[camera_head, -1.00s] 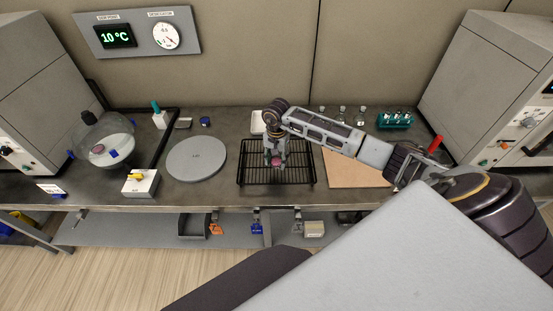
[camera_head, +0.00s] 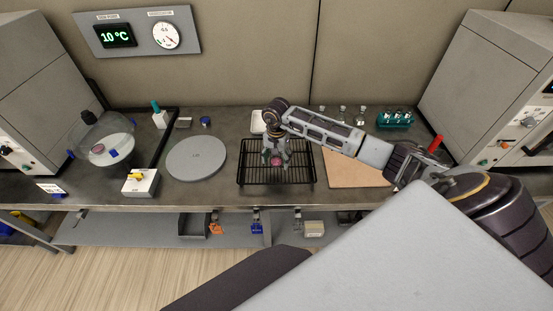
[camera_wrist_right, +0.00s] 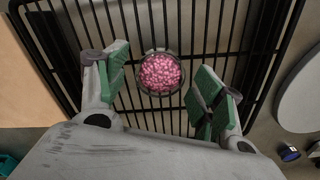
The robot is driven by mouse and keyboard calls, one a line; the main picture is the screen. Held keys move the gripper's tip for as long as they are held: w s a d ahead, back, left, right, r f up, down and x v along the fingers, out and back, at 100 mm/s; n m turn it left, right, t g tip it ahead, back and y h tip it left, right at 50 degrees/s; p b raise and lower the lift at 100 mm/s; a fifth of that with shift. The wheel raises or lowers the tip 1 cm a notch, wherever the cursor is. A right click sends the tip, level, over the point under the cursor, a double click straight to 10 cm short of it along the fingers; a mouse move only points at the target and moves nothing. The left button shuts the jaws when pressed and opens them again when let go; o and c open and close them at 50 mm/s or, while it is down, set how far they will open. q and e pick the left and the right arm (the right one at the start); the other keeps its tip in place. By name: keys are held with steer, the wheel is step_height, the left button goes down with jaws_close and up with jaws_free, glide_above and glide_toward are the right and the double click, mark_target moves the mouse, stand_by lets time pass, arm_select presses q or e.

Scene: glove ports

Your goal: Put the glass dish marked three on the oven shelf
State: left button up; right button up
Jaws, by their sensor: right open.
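A small round glass dish of pink beads (camera_head: 276,161) sits on the black wire rack (camera_head: 250,178) on the bench. It also shows in the right wrist view (camera_wrist_right: 160,73); no number on it can be read. My right gripper (camera_head: 275,158) is over the rack, pointing down. Its green-padded fingers (camera_wrist_right: 160,80) are open, one on each side of the dish, with gaps between. Another small pink-filled dish (camera_head: 97,149) is in the clear round vessel at the left. My left gripper is out of view. I see no open oven shelf.
Grey cabinets stand at the left (camera_head: 35,80) and right (camera_head: 490,75). A grey round plate (camera_head: 196,158) lies left of the rack and a tan board (camera_head: 350,172) right of it. A teal holder (camera_head: 395,120) and glass flasks are behind. The bench front between vessel and plate holds a white box (camera_head: 141,183).

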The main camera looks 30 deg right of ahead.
mark_target(276, 164)
steer(key=shift+r, duration=0.45)
step_height(276, 164, up, 11)
steer(key=b, duration=0.2)
stand_by(0.4)
